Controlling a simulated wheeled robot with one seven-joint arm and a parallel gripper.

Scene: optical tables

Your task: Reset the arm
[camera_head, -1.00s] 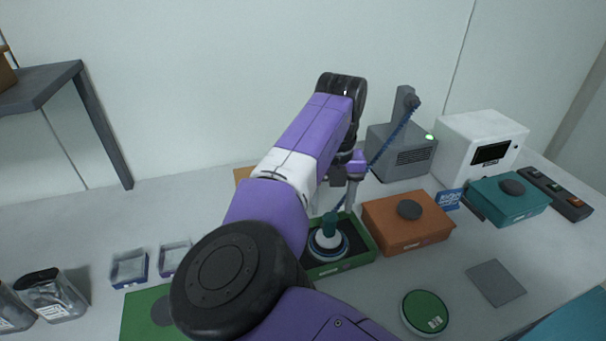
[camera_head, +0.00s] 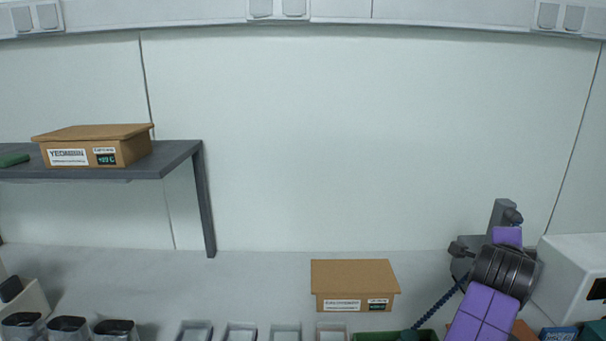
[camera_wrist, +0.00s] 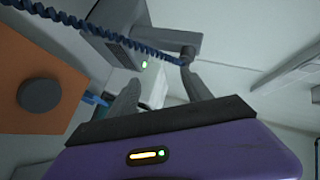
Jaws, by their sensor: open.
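My gripper (camera_wrist: 160,92) shows in the wrist view with its two grey fingers apart and nothing between them. Beyond the fingers is a grey device (camera_wrist: 122,48) with a green light and a blue coiled cable (camera_wrist: 100,30). I cannot make out the fingers there.
An orange box (camera_wrist: 70,85) with a dark round knob lies left in the wrist view. In the head view, a cardboard box (camera_head: 355,277) sits on the table, another (camera_head: 95,147) on a grey shelf (camera_head: 175,160). A white machine (camera_head: 575,270) stands right. Table between shelf leg and cardboard box is clear.

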